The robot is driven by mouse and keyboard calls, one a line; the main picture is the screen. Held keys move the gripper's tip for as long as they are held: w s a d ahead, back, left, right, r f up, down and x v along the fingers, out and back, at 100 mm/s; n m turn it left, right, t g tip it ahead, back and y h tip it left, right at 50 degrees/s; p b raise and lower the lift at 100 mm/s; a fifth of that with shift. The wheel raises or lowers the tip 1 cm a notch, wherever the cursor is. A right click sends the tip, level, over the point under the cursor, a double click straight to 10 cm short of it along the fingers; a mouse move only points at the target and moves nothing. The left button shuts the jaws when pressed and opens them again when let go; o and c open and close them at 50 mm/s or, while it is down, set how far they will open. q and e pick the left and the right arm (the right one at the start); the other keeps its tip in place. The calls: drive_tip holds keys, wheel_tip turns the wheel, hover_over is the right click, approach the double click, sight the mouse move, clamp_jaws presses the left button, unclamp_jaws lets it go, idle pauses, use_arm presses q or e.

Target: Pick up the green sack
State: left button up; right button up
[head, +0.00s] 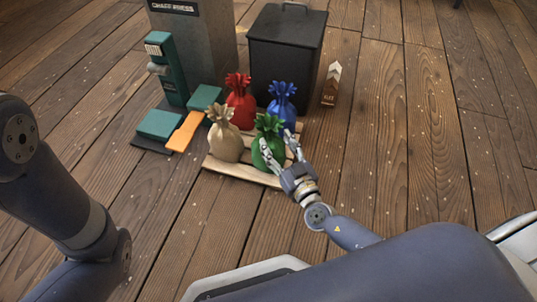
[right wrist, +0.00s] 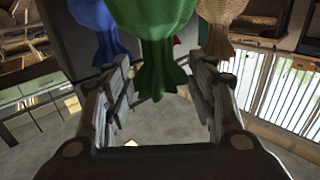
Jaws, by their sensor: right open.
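The green sack (head: 269,125) stands tied at the neck at the front right of a wooden pallet (head: 240,173). My right gripper (head: 279,147) is open at its near right side, with its fingers apart and overlapping the sack in the picture. In the right wrist view the green sack (right wrist: 155,45) hangs into the picture from the top, in line with the gap between the open fingers (right wrist: 160,80). I cannot tell whether the fingers touch it. My left arm shows at the left, but its gripper is not in view.
On the pallet a beige sack (head: 224,143) stands left of the green one, with a red sack (head: 240,108) and a blue sack (head: 283,103) behind. A black bin (head: 287,55), a green-and-grey press (head: 172,70) and a small sign (head: 331,84) stand beyond. Floor at right is clear.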

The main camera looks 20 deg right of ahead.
sight(271, 134)
drive_tip(key=shift+w+a+b, duration=0.2)
drive_tip(key=shift+w, duration=1.4)
drive_tip(key=shift+w+a+b, duration=0.15)
drive_tip(key=shift+w, duration=1.4)
clamp_jaws()
drive_tip(key=shift+r, duration=0.15)
